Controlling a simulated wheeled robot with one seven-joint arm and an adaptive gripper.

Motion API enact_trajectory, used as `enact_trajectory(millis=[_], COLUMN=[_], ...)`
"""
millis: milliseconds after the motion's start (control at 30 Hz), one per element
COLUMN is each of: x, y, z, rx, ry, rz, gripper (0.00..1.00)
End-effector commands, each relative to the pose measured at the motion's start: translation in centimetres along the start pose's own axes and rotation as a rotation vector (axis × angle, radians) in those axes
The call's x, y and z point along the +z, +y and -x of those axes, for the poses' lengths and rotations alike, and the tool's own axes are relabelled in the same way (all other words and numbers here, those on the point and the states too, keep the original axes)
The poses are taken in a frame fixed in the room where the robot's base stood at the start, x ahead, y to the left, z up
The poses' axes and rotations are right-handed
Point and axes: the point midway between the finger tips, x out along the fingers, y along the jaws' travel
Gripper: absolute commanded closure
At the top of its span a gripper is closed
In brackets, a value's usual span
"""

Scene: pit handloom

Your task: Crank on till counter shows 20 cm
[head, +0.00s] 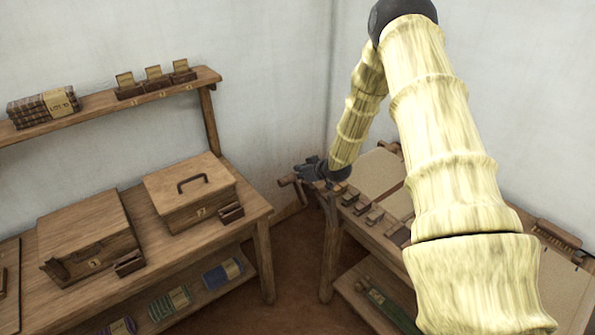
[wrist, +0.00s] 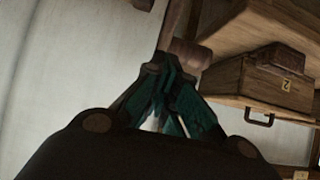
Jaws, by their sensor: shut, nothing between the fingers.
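My gripper (head: 309,172) is at the left end of the right-hand bench, by a small wooden crank handle (head: 287,180). In the wrist view my gripper's dark green fingers (wrist: 168,62) are together with nothing between them. A rounded brown wooden grip (wrist: 190,54), which looks like the crank handle, lies just beyond the fingertips. I cannot tell whether they touch it. My gripper and arm hide much of the crank's mount in the head view. I cannot make out a counter or any reading.
The right-hand bench (head: 345,228) carries several small wooden blocks (head: 367,212) and pale panels (head: 378,172). A left-hand table (head: 258,208) holds two lidded boxes, one with a handle (head: 192,183). A wall shelf (head: 100,112) hangs above it. Brown floor (head: 295,255) is clear between them.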

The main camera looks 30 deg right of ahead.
Motion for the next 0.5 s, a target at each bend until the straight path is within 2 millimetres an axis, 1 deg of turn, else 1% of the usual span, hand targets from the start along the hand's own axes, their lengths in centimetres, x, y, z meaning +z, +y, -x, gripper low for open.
enact_trajectory(millis=[200, 333, 500], x=[-0.1, 0.0, 0.0], y=[0.0, 0.0, 0.0], z=[-1.7, -2.3, -2.7], rx=[0.0, 0.0, 0.0], ry=[-0.001, 0.0, 0.0], rz=[0.0, 0.0, 0.0], gripper=[1.0, 1.0, 1.0])
